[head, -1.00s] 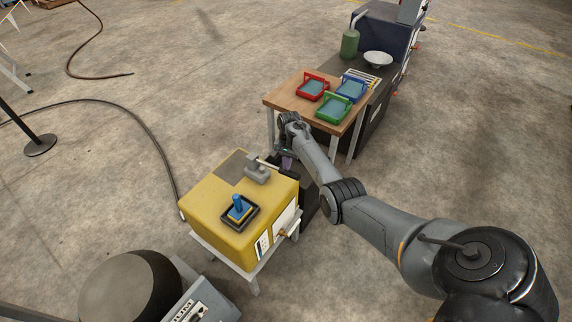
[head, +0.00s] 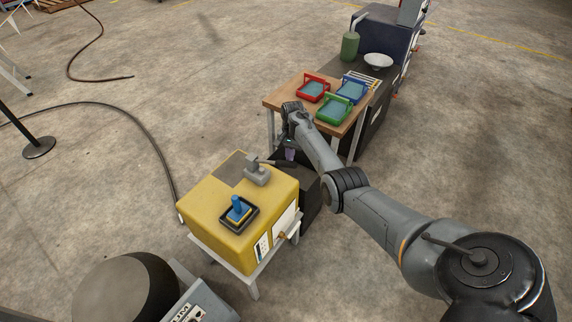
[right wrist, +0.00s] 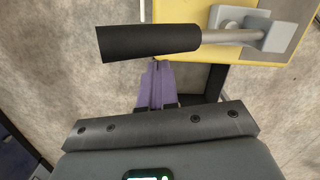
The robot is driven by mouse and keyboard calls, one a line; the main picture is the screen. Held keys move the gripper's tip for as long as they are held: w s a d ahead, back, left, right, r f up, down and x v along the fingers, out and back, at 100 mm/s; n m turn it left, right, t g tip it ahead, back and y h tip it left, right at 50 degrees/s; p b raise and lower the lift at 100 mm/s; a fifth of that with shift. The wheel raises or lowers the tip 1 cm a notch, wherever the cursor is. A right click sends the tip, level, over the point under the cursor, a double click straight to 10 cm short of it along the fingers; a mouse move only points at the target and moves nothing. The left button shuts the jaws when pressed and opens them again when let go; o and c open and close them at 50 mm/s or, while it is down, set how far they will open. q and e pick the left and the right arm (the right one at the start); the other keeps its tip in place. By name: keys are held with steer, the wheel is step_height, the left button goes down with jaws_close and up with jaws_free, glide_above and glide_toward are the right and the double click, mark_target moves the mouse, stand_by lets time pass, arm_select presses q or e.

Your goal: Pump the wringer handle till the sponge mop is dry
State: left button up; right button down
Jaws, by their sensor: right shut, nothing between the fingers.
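The handle has a black grip (right wrist: 150,42) on a grey rod, which runs to a grey bracket (right wrist: 265,28) at the upper right of the right wrist view. In the head view the bracket (head: 257,173) stands on top of a yellow box (head: 232,208), and the black grip (head: 282,163) sticks out to the right. My right gripper (head: 290,154) is beside the grip. Its purple fingers (right wrist: 156,85) are shut and empty, with their tips close to the grip but not around it. I cannot make out a sponge mop. My left gripper is out of view.
Behind is a wooden table (head: 283,98) with red, blue and green trays. A dark round drum (head: 110,290) is at lower left.

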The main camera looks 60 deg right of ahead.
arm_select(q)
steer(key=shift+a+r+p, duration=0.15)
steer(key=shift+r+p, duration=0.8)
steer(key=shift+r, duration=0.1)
arm_select(e)
step_height(320, 180, up, 10)
steer(key=d, duration=0.1)
